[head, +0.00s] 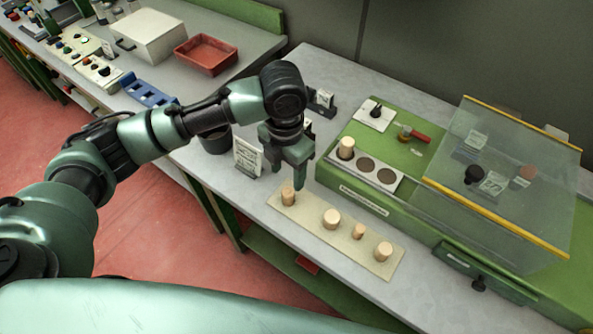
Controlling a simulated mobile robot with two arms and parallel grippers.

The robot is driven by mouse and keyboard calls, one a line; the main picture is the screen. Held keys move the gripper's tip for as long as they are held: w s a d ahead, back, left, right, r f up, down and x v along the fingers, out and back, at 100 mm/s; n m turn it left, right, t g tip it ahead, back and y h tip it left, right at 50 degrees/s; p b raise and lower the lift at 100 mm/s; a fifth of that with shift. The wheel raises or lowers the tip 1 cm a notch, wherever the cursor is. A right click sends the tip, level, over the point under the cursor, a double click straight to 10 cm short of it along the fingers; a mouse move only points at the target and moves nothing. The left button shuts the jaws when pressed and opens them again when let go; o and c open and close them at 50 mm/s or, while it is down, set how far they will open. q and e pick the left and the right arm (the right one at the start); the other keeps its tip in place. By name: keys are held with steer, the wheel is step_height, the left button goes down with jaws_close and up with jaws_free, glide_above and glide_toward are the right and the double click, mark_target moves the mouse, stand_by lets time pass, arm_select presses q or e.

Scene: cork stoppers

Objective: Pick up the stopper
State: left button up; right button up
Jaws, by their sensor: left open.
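Several cork stoppers stand upright in a row on a beige strip (312,224) on the grey bench. The leftmost stopper (288,195) is close under my left gripper (286,180). A wider stopper (331,218), a thin stopper (358,231) and another stopper (383,251) stand further right along the strip. One more stopper (346,147) sits in the left hole of a plate on the green machine. My left gripper is open and points down; whether its fingers reach around the leftmost stopper is hard to tell. My right gripper is not in view.
The green machine (360,190) with a clear yellow-edged cover (500,175) stands right of the strip. Its plate (392,177) has two dark empty holes. A small printed card (248,157) and a black cup (215,140) stand left of the gripper. A red tray (206,54) lies further back.

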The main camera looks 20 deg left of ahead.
mark_target(288, 191)
arm_select(q)
steer(key=s+f+p, duration=0.1)
steer(key=s+f, duration=0.1)
steer(key=f, duration=0.1)
steer(key=shift+d+p, duration=0.1)
steer(key=shift+p, duration=0.25)
steer(key=f, duration=0.3)
steer(key=shift+w+d+p, duration=0.1)
steer(key=shift+w+p, duration=0.2)
steer(key=shift+w, duration=0.05)
steer(key=shift+f, duration=0.45)
steer(key=c, duration=1)
jaws_close()
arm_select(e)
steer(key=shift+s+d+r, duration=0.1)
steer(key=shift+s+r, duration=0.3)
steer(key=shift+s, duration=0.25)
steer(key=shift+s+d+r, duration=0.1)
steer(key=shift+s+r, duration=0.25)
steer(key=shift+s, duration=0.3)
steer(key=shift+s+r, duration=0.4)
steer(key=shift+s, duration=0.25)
